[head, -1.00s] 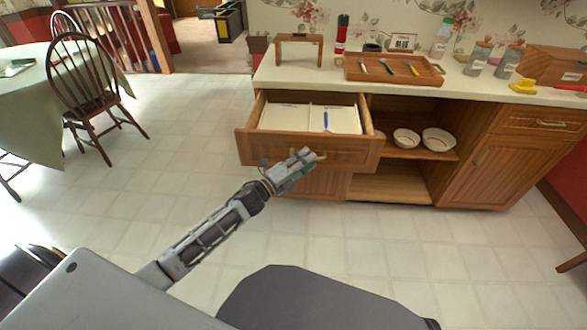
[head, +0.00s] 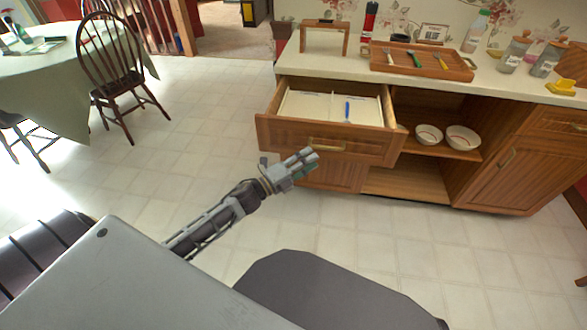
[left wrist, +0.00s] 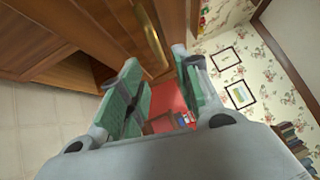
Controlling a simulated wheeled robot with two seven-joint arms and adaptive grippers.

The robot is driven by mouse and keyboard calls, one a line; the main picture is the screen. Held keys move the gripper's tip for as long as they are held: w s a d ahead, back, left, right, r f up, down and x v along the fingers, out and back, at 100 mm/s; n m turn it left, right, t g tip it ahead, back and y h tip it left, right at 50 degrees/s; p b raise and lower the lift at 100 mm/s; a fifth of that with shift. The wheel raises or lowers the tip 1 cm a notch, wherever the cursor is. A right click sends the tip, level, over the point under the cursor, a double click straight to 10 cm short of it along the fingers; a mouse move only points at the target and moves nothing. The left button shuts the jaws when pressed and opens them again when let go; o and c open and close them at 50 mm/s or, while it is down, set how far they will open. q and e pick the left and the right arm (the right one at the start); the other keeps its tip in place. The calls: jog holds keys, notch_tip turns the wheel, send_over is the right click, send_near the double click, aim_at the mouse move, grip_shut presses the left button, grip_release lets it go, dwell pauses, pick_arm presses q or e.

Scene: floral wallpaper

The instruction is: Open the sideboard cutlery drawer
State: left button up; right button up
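The sideboard cutlery drawer (head: 330,138) stands pulled out from the sideboard, its inside showing from above. It holds a white divided tray (head: 315,106) with a blue piece of cutlery (head: 347,111) in it. The brass drawer handle (head: 328,147) is on its front. My left gripper (head: 311,160) is just in front of and below the handle. In the left wrist view its fingers (left wrist: 158,88) are spread, with a brass handle (left wrist: 154,50) beyond the gap. Nothing is held. My right gripper is not in view.
The worktop bears a wooden tray (head: 400,64) with cutlery, jars and a wooden stand. Bowls (head: 462,137) sit on the open shelf right of the drawer. A chair (head: 118,75) and a table (head: 60,75) are at left. The floor before the drawer is clear.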

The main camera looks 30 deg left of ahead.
pick_arm(q)
jog(key=shift+v, duration=2.55)
jog(key=shift+a+y, duration=0.1)
jog(key=shift+y, duration=0.2)
